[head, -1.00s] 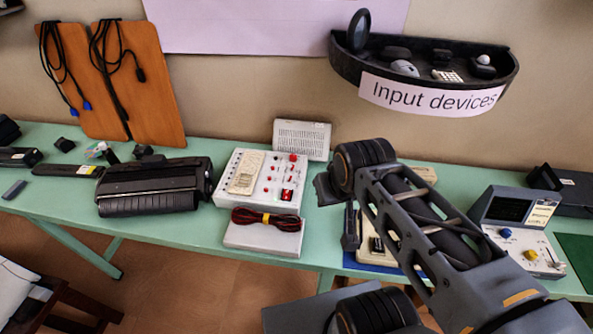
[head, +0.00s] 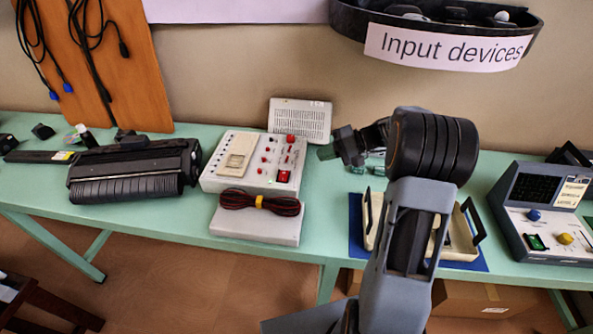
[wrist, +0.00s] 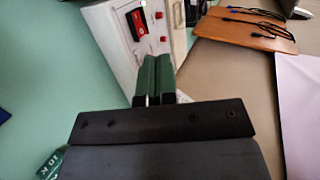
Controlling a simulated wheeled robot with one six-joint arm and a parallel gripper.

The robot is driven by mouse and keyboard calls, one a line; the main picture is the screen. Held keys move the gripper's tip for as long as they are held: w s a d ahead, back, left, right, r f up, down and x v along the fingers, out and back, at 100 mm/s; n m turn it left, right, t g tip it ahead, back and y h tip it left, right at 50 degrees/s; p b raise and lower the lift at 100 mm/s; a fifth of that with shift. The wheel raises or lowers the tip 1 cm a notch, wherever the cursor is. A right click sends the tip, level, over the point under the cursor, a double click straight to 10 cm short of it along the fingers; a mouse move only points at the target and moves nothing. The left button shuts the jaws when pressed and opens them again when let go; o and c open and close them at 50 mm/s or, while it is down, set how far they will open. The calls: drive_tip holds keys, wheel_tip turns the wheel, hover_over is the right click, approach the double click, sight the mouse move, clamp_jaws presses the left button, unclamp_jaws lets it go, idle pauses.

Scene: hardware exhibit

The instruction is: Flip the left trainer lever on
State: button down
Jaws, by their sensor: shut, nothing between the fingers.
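A white trainer box (head: 233,183) with a beige handheld meter on it stands on the green table, left of my gripper (head: 326,153) in the head view. Which way the switch is set is too small to tell.
A grey speaker-like box (head: 300,119) stands behind the trainer box. A thin box with a coiled red-black cable (head: 258,203) lies in front. A black printer-like device (head: 130,173) is at left. A console with blue and yellow knobs (head: 545,215) stands at right.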

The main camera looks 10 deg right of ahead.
sight(297, 163)
drive_tip(key=w+d+f+m+t+y+b, duration=0.1)
drive_tip(key=w+d+f+t+y+b, duration=0.1)
drive_tip(key=d+f, duration=0.5)
drive_tip(key=shift+w+t+y, duration=0.4)
drive_tip(key=shift+w+t, duration=0.4)
drive_tip(key=shift+w, duration=0.25)
drive_tip(key=shift+a, duration=0.1)
drive_tip(key=p+x, duration=0.1)
drive_tip(key=x, duration=1.3)
drive_tip(key=shift+s+r, duration=0.1)
drive_tip(key=shift+r, duration=0.1)
